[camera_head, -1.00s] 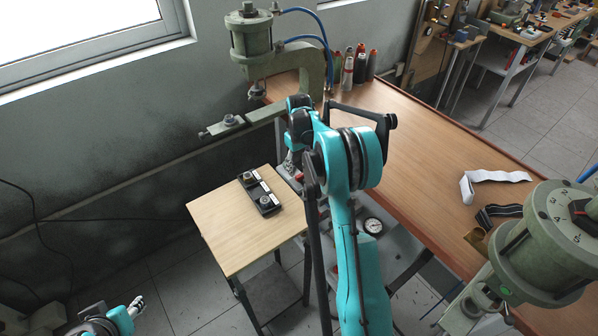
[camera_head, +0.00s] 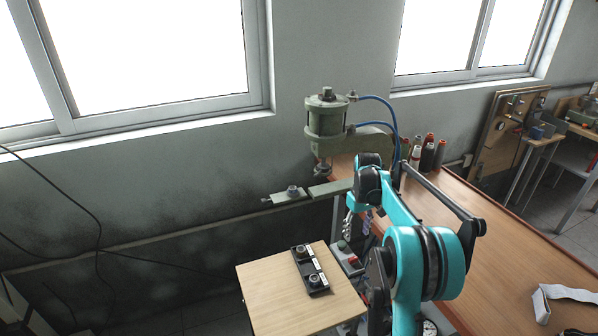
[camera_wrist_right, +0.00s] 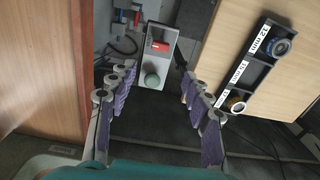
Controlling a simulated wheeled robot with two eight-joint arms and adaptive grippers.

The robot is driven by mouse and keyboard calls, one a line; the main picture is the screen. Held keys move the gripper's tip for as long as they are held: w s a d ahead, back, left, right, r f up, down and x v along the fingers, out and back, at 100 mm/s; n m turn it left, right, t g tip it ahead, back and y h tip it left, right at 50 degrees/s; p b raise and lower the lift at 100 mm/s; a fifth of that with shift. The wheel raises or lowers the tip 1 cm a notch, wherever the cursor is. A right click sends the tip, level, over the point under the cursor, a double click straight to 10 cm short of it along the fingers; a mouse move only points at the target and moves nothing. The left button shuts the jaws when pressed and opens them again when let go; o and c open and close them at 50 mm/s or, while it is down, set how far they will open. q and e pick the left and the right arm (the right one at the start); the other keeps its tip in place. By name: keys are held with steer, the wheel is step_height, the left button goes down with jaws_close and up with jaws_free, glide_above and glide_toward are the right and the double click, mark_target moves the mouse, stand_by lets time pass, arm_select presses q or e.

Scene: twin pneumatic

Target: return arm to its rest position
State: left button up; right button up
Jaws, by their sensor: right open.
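My right arm (camera_head: 420,260), teal and black, reaches forward between the small table and the long wooden bench. Its gripper (camera_head: 358,222) shows only partly in the head view, pointing down near the right edge of the small table. In the right wrist view the gripper (camera_wrist_right: 155,85) is open, its purple-padded fingers spread with nothing between them. Beyond the fingers is a grey control box (camera_wrist_right: 149,62) with a green button and a red switch. It looks apart from the fingers. My left gripper is out of view.
The small wooden table (camera_head: 265,300) holds a black tray (camera_head: 310,270) with round metal parts in labelled slots. A green pneumatic press (camera_head: 326,120) and several bottles (camera_head: 428,152) stand behind. The long bench (camera_head: 500,245) is mostly clear; white strapping (camera_head: 560,295) lies on it.

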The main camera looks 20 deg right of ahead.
steer(key=shift+r, duration=0.1)
steer(key=s+a+r+t, duration=0.4)
steer(key=s+a+r, duration=0.6)
steer(key=s+a, duration=0.35)
steer(key=s+a+f+t, duration=0.1)
steer(key=s+a+f, duration=0.1)
steer(key=s+a, duration=0.2)
steer(key=s+a+f+m+t, duration=0.1)
steer(key=s+a+f+t, duration=0.1)
steer(key=s+a, duration=0.3)
steer(key=s+f, duration=0.1)
steer(key=s, duration=0.3)
steer(key=shift+s, duration=0.35)
